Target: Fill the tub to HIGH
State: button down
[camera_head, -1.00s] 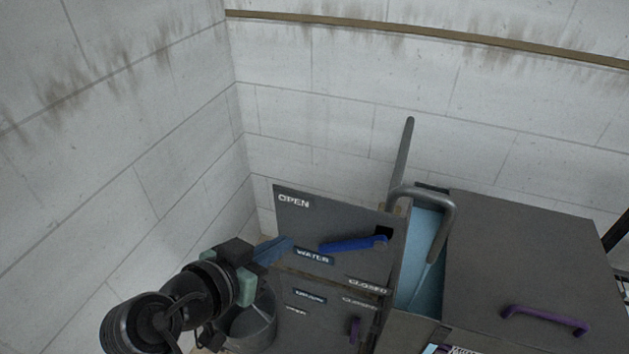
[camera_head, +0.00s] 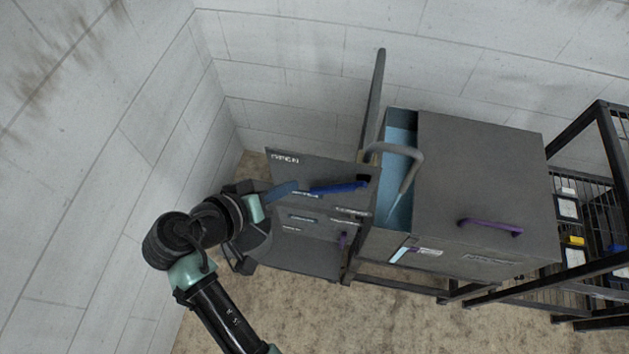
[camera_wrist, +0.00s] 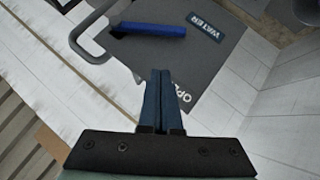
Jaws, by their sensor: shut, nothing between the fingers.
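The grey panel (camera_head: 325,168) carries a blue WATER lever (camera_head: 338,188), which points left from its pivot at the right, nearly level. The lever also shows in the wrist view (camera_wrist: 150,31). OPEN is written at the panel's upper left. The grey tub (camera_head: 345,270) stands right of the panel, with a pale blue inside (camera_head: 398,165) under a bent grey spout (camera_head: 405,153). A thin pale streak hangs below the spout; I cannot tell whether it is water. A light blue gauge strip (camera_head: 402,251) is on the tub's front; its level is unreadable. My gripper (camera_head: 285,190) is shut and empty, left of the lever's free end.
A grey cover with another purple handle (camera_head: 490,228) lies over the tub's right part. A black wire rack (camera_head: 600,200) stands at the far right. White walls close off the left and back. The floor in front is clear.

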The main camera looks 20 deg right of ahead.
jog(key=shift+w+d+f+p, duration=0.15)
jog(key=shift+d+f+p, duration=0.15)
jog(key=shift+d+f, duration=0.85)
jog(key=shift+w+d+f+p, duration=0.2)
jog(key=shift+d+f+p, duration=0.15)
jog(key=shift+d+f, duration=0.75)
jog(key=shift+w+d+f+p, duration=0.15)
jog(key=shift+d+f+p, duration=0.15)
jog(key=shift+d+f, duration=0.85)
jog(key=shift+a+f, duration=0.2)
jog(key=shift+f, duration=0.05)
